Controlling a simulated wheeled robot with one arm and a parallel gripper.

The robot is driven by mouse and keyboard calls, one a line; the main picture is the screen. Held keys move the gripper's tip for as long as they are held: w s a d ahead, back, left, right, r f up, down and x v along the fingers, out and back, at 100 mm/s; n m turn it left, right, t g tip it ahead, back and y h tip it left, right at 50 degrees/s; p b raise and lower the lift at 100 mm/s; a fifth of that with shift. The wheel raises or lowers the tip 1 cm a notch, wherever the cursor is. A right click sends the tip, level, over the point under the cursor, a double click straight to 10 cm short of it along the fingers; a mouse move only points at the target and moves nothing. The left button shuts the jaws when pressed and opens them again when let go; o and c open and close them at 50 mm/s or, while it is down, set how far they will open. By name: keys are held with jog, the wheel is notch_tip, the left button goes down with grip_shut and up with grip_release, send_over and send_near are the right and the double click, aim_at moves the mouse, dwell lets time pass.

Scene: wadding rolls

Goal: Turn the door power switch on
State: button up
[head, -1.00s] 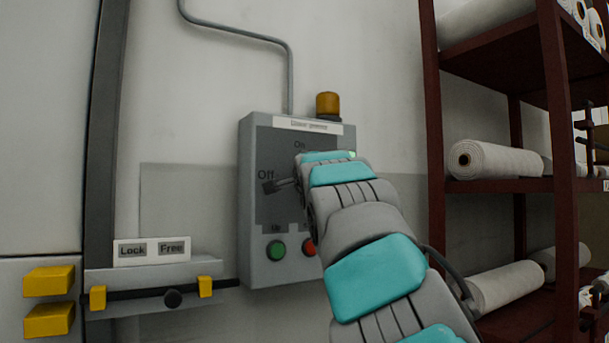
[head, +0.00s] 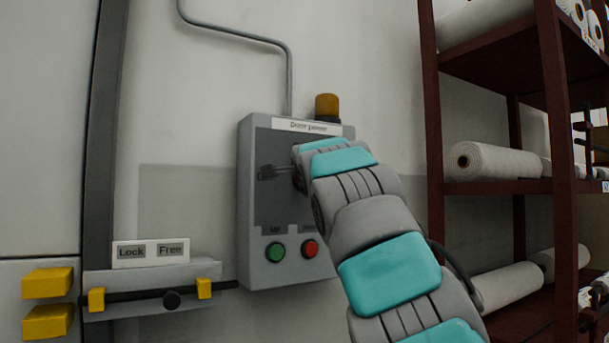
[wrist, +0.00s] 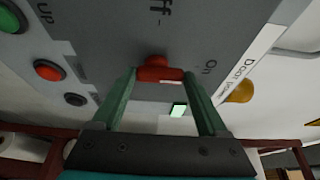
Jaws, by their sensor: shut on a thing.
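The grey switch box (head: 290,268), with a "Door power" label (head: 300,126), is on the wall in the middle of the head view. My gripper (head: 278,172) is at the upper part of its dark panel, and my arm covers the panel's right side. In the wrist view my gripper's green fingers (wrist: 160,76) are shut on the red switch handle (wrist: 158,74). The "Off" mark (wrist: 160,10) and "On" mark (wrist: 209,67) show there; both are hidden in the head view. The handle's exact setting is hard to tell.
Green (head: 275,252) and red (head: 310,249) buttons sit low on the box. An amber lamp (head: 327,107) is on top. A pale green rectangle (wrist: 178,110) glows in the wrist view. A Lock/Free latch (head: 172,299) is at left; a shelf rack (head: 500,187) with white rolls is at right.

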jog(key=shift+f, duration=0.1)
jog(key=o, duration=1.3)
jog(key=shift+c, duration=0.2)
jog(key=b+v, duration=0.2)
jog(key=v, duration=0.5)
jog(key=shift+s+b, duration=0.4)
